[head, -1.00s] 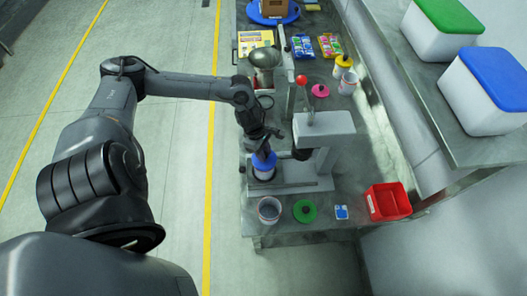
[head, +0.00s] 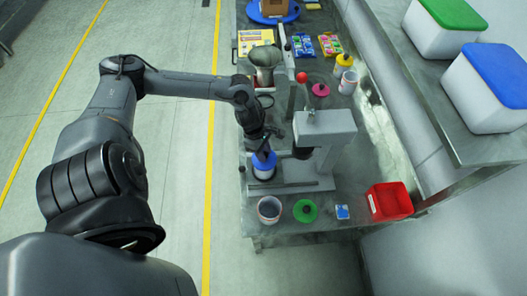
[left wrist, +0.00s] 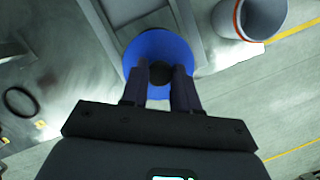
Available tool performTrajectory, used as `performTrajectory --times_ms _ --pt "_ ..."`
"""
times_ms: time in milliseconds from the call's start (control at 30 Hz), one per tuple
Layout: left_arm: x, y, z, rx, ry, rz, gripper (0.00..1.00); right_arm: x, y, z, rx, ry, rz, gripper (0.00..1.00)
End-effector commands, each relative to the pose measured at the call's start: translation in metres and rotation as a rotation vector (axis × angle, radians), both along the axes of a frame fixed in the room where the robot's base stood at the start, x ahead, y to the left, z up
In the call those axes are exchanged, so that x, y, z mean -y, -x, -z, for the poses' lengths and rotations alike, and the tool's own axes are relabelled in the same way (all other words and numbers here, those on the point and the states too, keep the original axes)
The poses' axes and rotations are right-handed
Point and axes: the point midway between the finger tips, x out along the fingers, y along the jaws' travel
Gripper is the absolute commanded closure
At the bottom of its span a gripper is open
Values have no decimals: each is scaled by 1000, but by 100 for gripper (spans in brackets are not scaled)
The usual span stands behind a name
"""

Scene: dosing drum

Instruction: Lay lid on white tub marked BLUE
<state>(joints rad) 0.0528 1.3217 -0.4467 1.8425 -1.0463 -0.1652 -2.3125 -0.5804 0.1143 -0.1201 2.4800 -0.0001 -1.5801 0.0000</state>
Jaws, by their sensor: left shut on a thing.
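The blue lid (head: 263,158) is in my left gripper (head: 264,146), which is shut on its dark knob. In the left wrist view the round blue lid (left wrist: 160,48) lies below the fingertips of my left gripper (left wrist: 160,73), with the knob between them. A white tub (head: 263,174) stands directly under the lid at the left of the grey press base. The lid covers its opening; I cannot tell whether the lid touches the rim all round. No BLUE marking is readable on the tub. My right gripper is not in view.
A red bin (head: 388,201) is at right. The grey press (head: 325,127) with its red-knobbed lever stands close to my left gripper.

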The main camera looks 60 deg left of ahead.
Motion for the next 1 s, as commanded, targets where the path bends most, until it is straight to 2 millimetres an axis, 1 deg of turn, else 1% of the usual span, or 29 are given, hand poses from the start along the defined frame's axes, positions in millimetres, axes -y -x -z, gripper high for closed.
performTrajectory --times_ms 433,467,600,633,833,867,1000 --pt "0 0 0 0 0 0 99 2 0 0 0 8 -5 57" --pt "0 0 0 0 0 0 67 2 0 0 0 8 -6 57" --pt "0 0 0 0 0 0 46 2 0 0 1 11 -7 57" --pt "0 0 0 0 0 0 41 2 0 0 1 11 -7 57" --pt "0 0 0 0 0 0 41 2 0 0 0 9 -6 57" --pt "0 0 0 0 0 0 38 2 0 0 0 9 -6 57" --pt "0 0 0 0 0 0 16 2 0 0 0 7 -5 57"
